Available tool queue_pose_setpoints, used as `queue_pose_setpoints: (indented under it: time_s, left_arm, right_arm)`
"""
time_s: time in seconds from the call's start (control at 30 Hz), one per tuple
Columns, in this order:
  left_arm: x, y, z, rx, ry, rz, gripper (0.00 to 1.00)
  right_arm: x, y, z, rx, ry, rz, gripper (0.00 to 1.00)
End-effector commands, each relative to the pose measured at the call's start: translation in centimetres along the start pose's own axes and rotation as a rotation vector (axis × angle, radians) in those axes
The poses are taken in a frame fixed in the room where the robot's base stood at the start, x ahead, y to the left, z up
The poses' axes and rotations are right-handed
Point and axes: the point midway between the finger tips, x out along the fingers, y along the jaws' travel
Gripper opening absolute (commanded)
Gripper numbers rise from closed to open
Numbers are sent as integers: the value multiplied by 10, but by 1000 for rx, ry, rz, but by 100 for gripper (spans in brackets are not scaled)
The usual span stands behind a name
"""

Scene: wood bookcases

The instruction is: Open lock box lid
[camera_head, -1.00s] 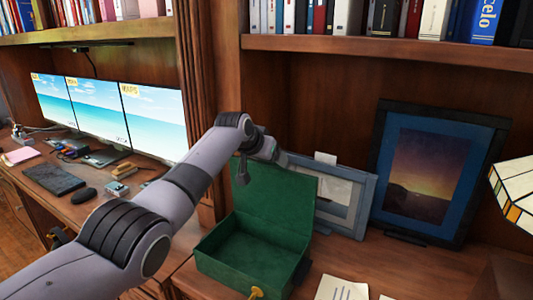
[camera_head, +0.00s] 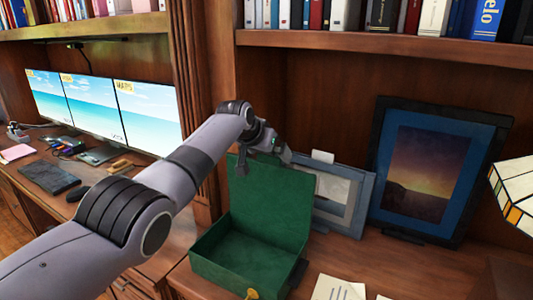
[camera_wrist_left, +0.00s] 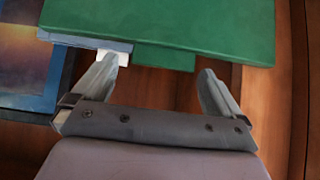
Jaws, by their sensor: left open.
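The green lock box (camera_head: 245,262) stands on the wooden desk with its lid (camera_head: 272,200) raised upright at the back, so its empty inside shows. A gold piece (camera_head: 252,294) sits at its front edge. My left gripper (camera_head: 262,160) is just above and behind the top edge of the lid. In the left wrist view the gripper (camera_wrist_left: 160,75) is open with nothing between its fingers, and the green lid (camera_wrist_left: 175,25) lies ahead of the fingertips. My right gripper is not in view.
A grey-framed picture (camera_head: 352,212) and a dark-framed sunset picture (camera_head: 435,120) lean behind and right of the box. Papers (camera_head: 337,288) lie in front. A lamp shade (camera_head: 515,185) is at right. Monitors (camera_head: 148,115) stand left; a bookshelf (camera_head: 390,46) is overhead.

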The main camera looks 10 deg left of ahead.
Motion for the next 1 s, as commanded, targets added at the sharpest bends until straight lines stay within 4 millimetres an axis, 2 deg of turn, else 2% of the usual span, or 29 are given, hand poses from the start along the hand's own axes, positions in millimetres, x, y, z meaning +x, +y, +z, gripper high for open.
queue_pose_setpoints:
  time_s: [0.47,0.83,1.0]
  left_arm:
    - [-3,-2,3,-3,-9,0,100]
    - [-22,-1,5,-3,-8,-1,100]
    - [-38,0,3,-2,-5,0,100]
  right_arm:
    - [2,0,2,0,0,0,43]
    - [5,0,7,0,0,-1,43]
    - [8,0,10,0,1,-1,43]
